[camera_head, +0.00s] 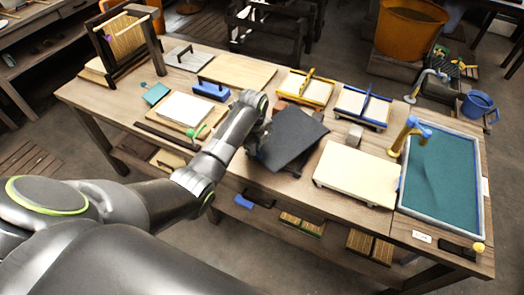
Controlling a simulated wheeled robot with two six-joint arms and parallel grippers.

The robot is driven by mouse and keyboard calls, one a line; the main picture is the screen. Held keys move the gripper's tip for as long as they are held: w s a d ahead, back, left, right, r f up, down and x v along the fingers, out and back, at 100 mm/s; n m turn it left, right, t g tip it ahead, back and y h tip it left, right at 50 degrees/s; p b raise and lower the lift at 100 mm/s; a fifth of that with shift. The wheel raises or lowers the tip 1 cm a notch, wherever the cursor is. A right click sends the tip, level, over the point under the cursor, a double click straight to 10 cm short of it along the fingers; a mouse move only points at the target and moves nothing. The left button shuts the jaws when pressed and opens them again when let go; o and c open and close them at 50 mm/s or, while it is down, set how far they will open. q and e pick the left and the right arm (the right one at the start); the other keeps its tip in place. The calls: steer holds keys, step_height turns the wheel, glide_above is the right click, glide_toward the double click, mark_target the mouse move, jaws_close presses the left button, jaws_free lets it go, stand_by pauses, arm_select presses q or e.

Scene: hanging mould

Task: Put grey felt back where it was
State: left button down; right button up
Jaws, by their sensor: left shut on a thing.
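The grey felt (297,138) is a dark grey sheet near the middle of the long wooden table. It looks tilted, and its left edge is at my left gripper (264,137). My left gripper is shut on the felt; its fingertips are partly hidden by the sheet and the wrist. I cannot tell whether the felt's lower edge touches what is beneath it. My right gripper is not in view.
A pale board (355,174) lies right of the felt, with a small grey block (354,135) behind it. A teal-filled vat (440,185) takes up the right end. A white stack (185,109) lies left of my arm. Blue and yellow frames (305,88) stand behind.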

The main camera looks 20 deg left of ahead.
arm_select(q)
steer(key=shift+f, duration=0.4)
steer(key=shift+w+f, duration=0.1)
steer(key=shift+f, duration=0.25)
step_height(320, 180, down, 3)
steer(key=shift+w+f, duration=0.1)
steer(key=shift+f, duration=0.3)
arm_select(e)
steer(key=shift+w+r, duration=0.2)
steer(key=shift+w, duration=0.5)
arm_select(q)
steer(key=shift+f, duration=0.1)
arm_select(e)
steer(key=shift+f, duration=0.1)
arm_select(q)
steer(key=shift+f, duration=0.15)
steer(key=c, duration=1.6)
jaws_free()
steer(key=shift+o, duration=0.2)
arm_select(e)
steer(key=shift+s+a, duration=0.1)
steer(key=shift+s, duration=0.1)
